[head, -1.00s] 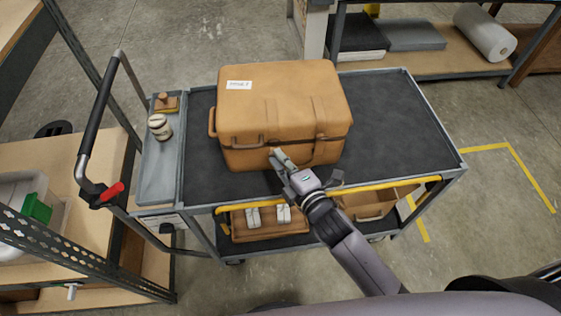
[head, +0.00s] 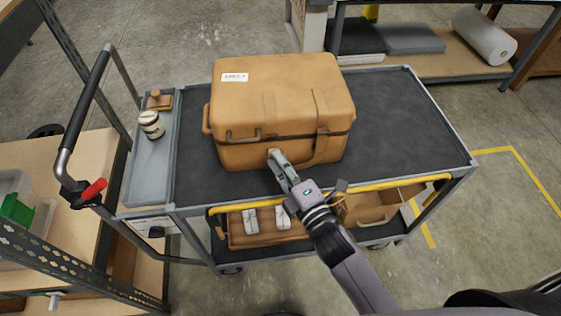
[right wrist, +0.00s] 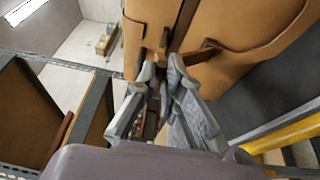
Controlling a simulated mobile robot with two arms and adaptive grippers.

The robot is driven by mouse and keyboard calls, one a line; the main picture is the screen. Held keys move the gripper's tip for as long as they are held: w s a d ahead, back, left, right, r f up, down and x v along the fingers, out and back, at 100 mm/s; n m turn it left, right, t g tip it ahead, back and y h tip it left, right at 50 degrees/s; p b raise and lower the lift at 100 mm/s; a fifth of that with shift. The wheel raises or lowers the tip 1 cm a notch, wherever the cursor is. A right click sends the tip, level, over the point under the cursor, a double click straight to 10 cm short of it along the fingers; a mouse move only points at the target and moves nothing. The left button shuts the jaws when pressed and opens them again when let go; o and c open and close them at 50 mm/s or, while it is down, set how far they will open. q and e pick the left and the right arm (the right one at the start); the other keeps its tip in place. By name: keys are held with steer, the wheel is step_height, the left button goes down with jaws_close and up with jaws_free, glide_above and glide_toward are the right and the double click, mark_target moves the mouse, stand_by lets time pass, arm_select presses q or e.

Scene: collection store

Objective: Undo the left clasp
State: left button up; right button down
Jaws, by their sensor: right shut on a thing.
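A tan case (head: 285,82) with a white label on its lid stands closed on the top of the cart. Two straps run down its front side. My right gripper (head: 276,158) is at the lower front of the case, below the left strap (head: 269,106). In the right wrist view its fingers (right wrist: 161,68) are shut on a small tan tab, the left clasp (right wrist: 163,44), at the seam of the case. The fingers hide part of the clasp. The right strap (head: 321,108) runs down over the seam, clear of the gripper. My left gripper is not in view.
The cart's dark top (head: 395,115) is free to the right of the case. A side tray (head: 150,180) at the left holds a striped jar (head: 151,125) and a brush-like wooden item (head: 159,99). A yellow rail (head: 400,184) runs along the cart's front, above a lower shelf with more cases.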

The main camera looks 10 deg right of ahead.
steer(key=c, duration=2)
jaws_free()
steer(key=v, duration=1.2)
